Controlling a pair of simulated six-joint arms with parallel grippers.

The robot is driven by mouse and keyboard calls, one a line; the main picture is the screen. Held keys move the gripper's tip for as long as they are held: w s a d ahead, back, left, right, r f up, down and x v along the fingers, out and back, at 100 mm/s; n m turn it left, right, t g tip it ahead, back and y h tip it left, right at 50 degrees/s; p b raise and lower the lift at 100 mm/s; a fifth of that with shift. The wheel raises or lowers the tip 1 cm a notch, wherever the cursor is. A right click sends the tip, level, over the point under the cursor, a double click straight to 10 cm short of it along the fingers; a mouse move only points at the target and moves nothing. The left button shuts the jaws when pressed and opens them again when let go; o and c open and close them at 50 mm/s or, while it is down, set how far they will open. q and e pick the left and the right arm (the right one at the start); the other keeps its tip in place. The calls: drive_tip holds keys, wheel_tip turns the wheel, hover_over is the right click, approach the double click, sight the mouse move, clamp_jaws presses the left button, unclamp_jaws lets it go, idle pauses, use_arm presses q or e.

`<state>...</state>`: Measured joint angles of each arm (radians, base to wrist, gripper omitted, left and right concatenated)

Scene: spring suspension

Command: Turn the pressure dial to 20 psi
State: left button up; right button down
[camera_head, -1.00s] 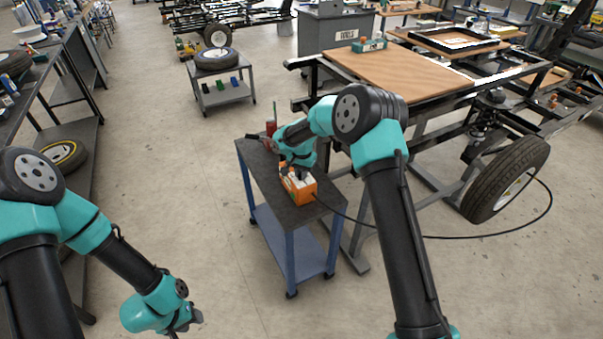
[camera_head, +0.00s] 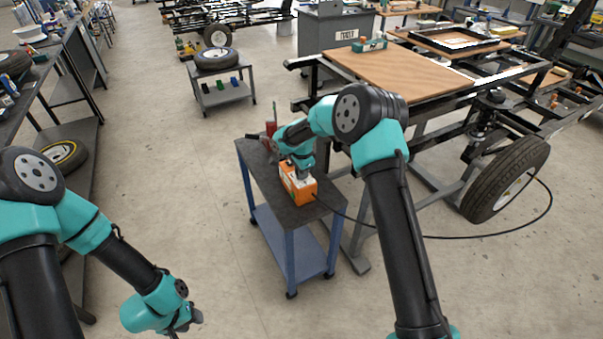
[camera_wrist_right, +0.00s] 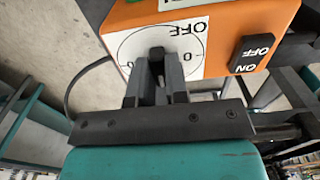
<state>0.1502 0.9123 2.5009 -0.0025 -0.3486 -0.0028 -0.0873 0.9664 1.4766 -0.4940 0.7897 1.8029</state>
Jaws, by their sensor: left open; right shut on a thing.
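An orange compressor box (camera_head: 299,187) with a white front stands on the small cart's dark top. In the right wrist view its orange panel (camera_wrist_right: 215,55) carries a round white dial face (camera_wrist_right: 130,48) with printed marks, upside down in this view. My right gripper (camera_wrist_right: 157,68) is shut on the dark knob (camera_wrist_right: 157,54) at the middle of the dial face. The jaws cover most of the knob and part of the scale, so the setting cannot be read. My left gripper (camera_head: 187,322) is open and empty, low at the left, away from the box.
A black ON/OFF switch (camera_wrist_right: 254,53) sits beside the dial. The cart (camera_head: 262,176) also holds a red item (camera_head: 270,128). A black hose (camera_head: 440,236) runs from the box toward the vehicle tyre (camera_head: 506,180). Open floor (camera_head: 180,190) lies left of the cart.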

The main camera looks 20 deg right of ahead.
idle(0.3)
drive_tip(key=c, duration=1.1)
unclamp_jaws()
wheel_tip(320, 180, up, 18)
drive_tip(key=shift+f, duration=0.25)
drive_tip(key=shift+f, duration=0.1)
